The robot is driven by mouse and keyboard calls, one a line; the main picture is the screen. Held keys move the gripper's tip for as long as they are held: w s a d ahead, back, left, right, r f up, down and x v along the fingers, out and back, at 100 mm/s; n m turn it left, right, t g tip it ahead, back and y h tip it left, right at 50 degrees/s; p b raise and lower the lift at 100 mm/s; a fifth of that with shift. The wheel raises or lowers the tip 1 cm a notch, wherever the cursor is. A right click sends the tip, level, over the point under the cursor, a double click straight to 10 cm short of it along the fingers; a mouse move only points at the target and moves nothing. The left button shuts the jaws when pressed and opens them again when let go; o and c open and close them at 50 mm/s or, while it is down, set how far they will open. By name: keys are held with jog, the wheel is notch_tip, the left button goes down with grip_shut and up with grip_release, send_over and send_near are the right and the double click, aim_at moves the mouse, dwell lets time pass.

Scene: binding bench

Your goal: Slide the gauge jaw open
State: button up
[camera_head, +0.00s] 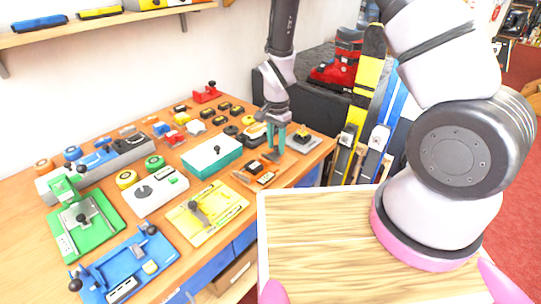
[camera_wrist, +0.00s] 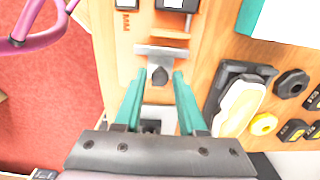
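A black-and-white oval piece (camera_wrist: 240,107) lies right of my fingers. Skis (camera_head: 369,75) and a red boot (camera_head: 340,62) stand beyond the bench end.

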notch_tip(320, 180, up, 10)
dwell(1.1)
jog(key=s+d+r+n+t+y, duration=0.15)
jog(key=d+r, duration=0.35)
jog(key=r, duration=0.6)
jog(key=s+d+r+n+t+y, duration=0.15)
jog(key=d+r, duration=0.35)
jog(key=r, duration=0.6)
jog(key=s+d+r+n+t+h, duration=0.1)
jog(key=s+d+r+t, duration=0.3)
jog(key=s+d+r, duration=0.4)
jog(key=s+r, duration=0.2)
jog(key=s, duration=0.1)
jog(key=shift+s+d+r+n, duration=0.15)
jog(key=shift+s+d+n, duration=0.05)
jog(key=shift+s+n, duration=0.2)
